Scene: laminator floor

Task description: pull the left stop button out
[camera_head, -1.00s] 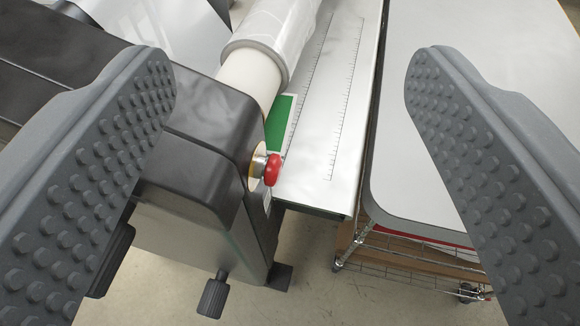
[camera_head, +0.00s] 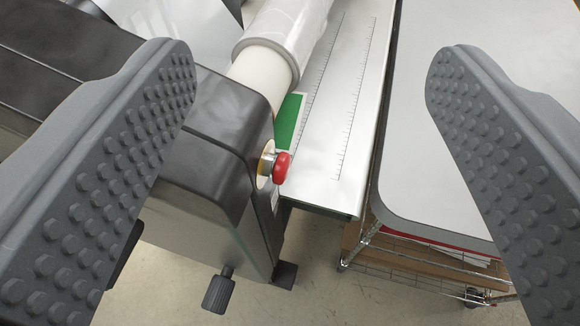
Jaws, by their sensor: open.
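The red stop button (camera_head: 282,167) sits on the right-hand face of the laminator's dark end housing (camera_head: 215,135). It has a silver collar and a yellow ring behind it, and it points right. My gripper (camera_head: 310,75) is open and empty, with its two grey studded fingers wide apart at the left and right of the picture. The button shows between the fingers, nearer the left one, and neither finger appears to touch it. The left finger hides part of the housing.
A film roll (camera_head: 285,45) lies behind the button, above a pale table with ruler marks (camera_head: 335,130). A wire cart with a grey top (camera_head: 440,190) stands at the right. A black knob (camera_head: 218,290) sticks out low on the machine. Bare floor (camera_head: 320,285) shows below.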

